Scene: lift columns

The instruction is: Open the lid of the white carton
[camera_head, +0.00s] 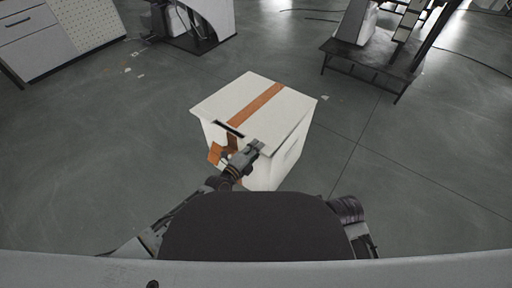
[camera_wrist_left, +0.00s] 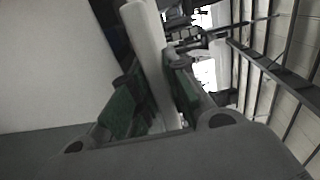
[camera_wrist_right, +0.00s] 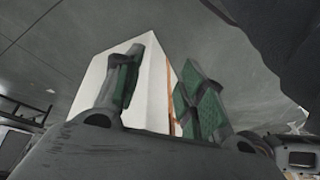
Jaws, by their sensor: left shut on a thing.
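The white carton (camera_head: 287,158) stands on the floor in the middle of the head view. Its white lid (camera_head: 222,99) has an orange stripe (camera_head: 257,104) across the top. My left gripper (camera_head: 255,148) is at the lid's near corner. In the left wrist view, its fingers (camera_wrist_left: 155,95) are shut on the lid's white edge (camera_wrist_left: 150,50). My right gripper (camera_wrist_right: 155,90) is open and empty, with the carton (camera_wrist_right: 148,92) beyond its fingers; the head view hides this gripper.
A dark low platform (camera_head: 370,62) stands at the back right, and a cabinet (camera_head: 40,45) at the back left. Orange pieces (camera_head: 215,153) show at the carton's near left side. The grey floor around the carton is mostly clear.

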